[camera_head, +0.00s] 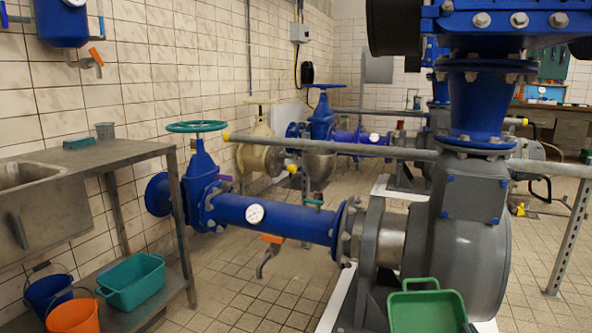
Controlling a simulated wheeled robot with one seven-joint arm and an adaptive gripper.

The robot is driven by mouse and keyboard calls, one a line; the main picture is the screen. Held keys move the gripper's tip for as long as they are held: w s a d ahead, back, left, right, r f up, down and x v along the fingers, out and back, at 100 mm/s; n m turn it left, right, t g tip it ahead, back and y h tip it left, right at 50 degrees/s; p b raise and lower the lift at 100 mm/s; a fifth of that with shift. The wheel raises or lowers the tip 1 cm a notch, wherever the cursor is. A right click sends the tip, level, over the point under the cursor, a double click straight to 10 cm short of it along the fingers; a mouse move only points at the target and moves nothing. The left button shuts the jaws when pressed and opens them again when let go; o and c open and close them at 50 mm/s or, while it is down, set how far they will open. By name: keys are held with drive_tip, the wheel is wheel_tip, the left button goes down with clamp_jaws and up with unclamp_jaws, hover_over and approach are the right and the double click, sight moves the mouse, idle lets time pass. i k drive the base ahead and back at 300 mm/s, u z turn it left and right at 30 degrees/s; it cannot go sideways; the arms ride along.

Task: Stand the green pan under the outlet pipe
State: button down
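A bright green pan (428,310) with a raised loop at its far edge shows at the bottom right, in front of the grey pump. The frame cuts off its near part, and I cannot tell what it rests on. A small outlet pipe (266,262) with an orange lever hangs under the blue pipe with the gauge, with bare tiled floor below it. My gripper is not clearly visible. A small dark piece shows at the pan's lower right, but I cannot tell what it is.
A metal sink bench (120,152) stands left, with a teal tub (132,283), a blue bucket (48,290) and an orange bucket (74,316) low down. The grey pump (465,235) blocks the right. Tiled floor (235,300) between is clear.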

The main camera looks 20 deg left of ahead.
sight(110, 150)
drive_tip(key=u, duration=0.15)
drive_tip(key=i, duration=1.2)
drive_tip(key=u, duration=1.45)
drive_tip(key=i, duration=0.7)
drive_tip(key=u, duration=0.7)
